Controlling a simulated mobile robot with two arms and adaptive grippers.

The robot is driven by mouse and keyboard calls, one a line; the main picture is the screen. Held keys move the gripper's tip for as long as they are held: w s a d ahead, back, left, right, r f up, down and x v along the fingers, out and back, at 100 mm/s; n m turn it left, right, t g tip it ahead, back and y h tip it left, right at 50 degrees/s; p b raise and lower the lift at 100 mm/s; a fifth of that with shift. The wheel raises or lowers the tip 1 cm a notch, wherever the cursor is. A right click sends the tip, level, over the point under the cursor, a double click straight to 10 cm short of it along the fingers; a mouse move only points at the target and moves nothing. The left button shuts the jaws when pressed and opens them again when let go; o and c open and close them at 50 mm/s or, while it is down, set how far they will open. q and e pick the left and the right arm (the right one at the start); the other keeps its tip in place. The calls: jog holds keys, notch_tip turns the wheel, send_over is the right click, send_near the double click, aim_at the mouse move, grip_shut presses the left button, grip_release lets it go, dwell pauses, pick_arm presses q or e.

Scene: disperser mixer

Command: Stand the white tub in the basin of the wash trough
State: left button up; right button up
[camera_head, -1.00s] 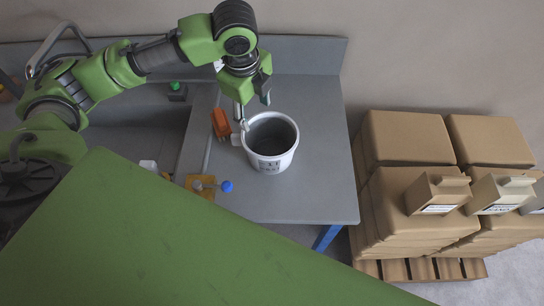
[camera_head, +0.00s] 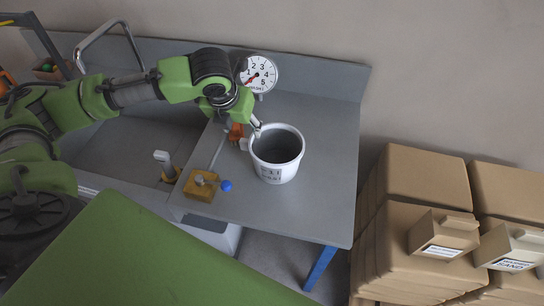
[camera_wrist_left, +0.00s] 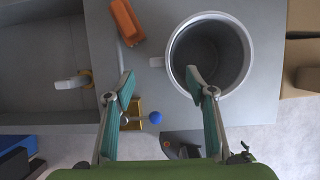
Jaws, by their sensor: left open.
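The white tub (camera_head: 274,174) stands upright on the grey board right of the basin, with dark lettering on its front and a small lug on its left side. It also shows in the wrist view (camera_wrist_left: 243,75). My left gripper (camera_head: 249,125) is at the tub's left rear rim. In the wrist view the left gripper (camera_wrist_left: 160,80) is open; one finger overlaps the tub, the other is left of it, and the lug lies between. I cannot tell whether they touch. The wash trough's basin (camera_head: 120,150) lies left, partly behind my arm. My right gripper is not in view.
An orange block (camera_head: 236,132) is close behind the tub's left side. A yellow block (camera_head: 201,186) with a blue ball (camera_head: 226,186) sits at the front left. A dial gauge (camera_head: 257,73) is behind.

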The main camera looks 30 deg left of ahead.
aim_at(247, 140)
pick_arm(q)
jog(key=shift+p+x, duration=0.5)
jog(key=shift+x, duration=3.25)
jog(key=shift+s+d, duration=0.1)
jog(key=shift+s, duration=0.1)
jog(key=shift+c, duration=0.3)
grip_shut()
